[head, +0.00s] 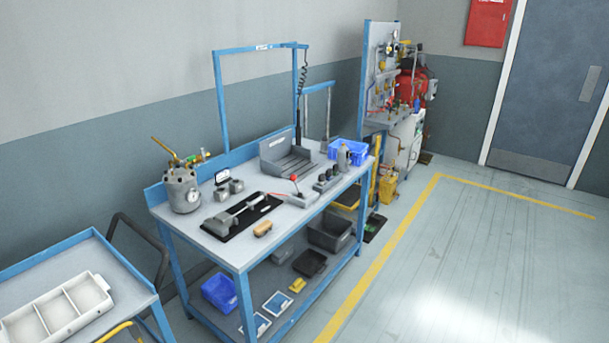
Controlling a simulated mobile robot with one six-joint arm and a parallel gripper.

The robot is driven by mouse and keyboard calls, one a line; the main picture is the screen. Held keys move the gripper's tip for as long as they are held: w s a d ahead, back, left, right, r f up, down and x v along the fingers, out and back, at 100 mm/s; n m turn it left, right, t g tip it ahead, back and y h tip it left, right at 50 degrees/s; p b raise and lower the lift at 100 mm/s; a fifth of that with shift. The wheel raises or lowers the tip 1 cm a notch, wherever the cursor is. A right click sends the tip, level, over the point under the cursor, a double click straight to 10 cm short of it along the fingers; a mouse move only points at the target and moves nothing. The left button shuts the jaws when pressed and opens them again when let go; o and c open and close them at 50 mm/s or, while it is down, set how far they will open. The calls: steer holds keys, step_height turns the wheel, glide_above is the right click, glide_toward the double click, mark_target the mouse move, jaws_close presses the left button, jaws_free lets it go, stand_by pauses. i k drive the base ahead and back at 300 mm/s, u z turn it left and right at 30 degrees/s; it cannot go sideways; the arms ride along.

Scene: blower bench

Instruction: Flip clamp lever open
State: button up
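A small lever with a red knob (294,178) rises from a light grey fixture (304,198) near the front edge of the blue-framed bench. It looks like the clamp lever and leans slightly to the left. At this size I cannot tell whether the clamp is open or closed. To its left, a black mat (212,229) carries a grey rod-like tool (240,208). My gripper is not in view.
A pressure vessel with a gauge (182,188) stands at the bench's left end. A grey tray (277,148), a blue bin (346,150) and a block with dark cylinders (327,178) stand around the fixture. A cart (125,287) is at lower left. Floor (450,260) right of the bench is clear.

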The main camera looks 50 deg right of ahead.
mark_target(293, 177)
steer(key=u, duration=1.5)
steer(key=k, duration=0.1)
steer(key=z, duration=2.95)
steer(key=k, duration=0.95)
steer(key=u, duration=0.15)
steer(key=i, duration=0.95)
steer(key=z, duration=0.05)
